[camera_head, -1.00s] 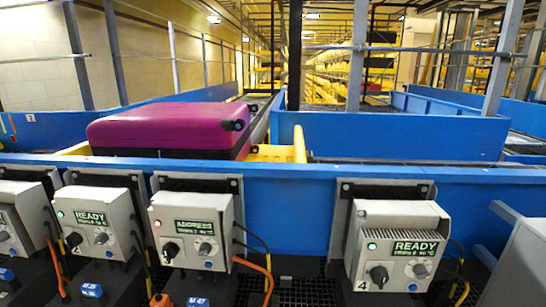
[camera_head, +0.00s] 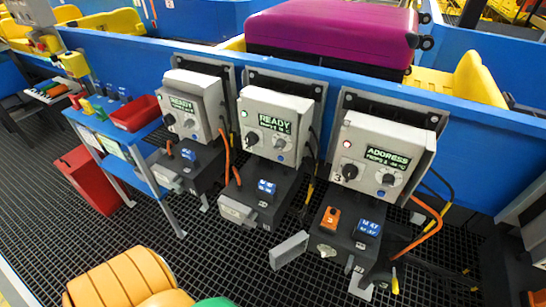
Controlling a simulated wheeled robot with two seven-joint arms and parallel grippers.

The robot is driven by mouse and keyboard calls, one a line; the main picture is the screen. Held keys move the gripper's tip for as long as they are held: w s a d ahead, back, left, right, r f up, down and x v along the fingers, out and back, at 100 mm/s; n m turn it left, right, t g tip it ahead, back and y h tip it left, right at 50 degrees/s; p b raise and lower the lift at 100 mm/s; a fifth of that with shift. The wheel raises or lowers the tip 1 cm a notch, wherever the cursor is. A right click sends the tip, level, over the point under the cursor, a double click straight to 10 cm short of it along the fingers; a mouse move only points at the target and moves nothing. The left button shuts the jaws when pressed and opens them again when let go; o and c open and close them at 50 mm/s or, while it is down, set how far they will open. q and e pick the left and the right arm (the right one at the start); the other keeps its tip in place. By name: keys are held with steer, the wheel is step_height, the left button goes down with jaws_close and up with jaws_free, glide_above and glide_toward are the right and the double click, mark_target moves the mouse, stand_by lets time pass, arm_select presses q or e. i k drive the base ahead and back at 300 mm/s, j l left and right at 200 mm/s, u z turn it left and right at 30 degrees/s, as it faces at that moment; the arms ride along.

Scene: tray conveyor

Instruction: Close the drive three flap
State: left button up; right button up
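Drive three (camera_head: 380,155) is the grey control box at the right, marked 3, with a display reading ADDRESS. Its red-lit lamp and black knob face me. Below it is a dark lower housing (camera_head: 345,215) with an orange switch (camera_head: 330,217) and a blue label (camera_head: 368,227). A small grey flap (camera_head: 289,250) stands out from the left of this housing and looks open. A round fitting (camera_head: 327,250) shows on the housing's front. Neither of my grippers is in view.
Two similar drives reading READY (camera_head: 268,122) stand to the left; their front plates (camera_head: 238,211) look shut. A magenta suitcase (camera_head: 335,32) lies on the blue conveyor behind. A blue bench (camera_head: 115,135) with a red tray (camera_head: 135,113) is at left.

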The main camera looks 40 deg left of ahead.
mark_target(287, 251)
steer(key=k+j+z, duration=0.15)
steer(key=j, duration=0.3)
steer(key=j+z, duration=0.2)
steer(key=j, duration=0.25)
steer(key=k+j+z, duration=0.15)
steer(key=j, duration=0.25)
steer(key=k+j+z, duration=0.2)
steer(key=j, duration=0.2)
steer(key=k+j+z, duration=0.15)
steer(key=j, duration=0.2)
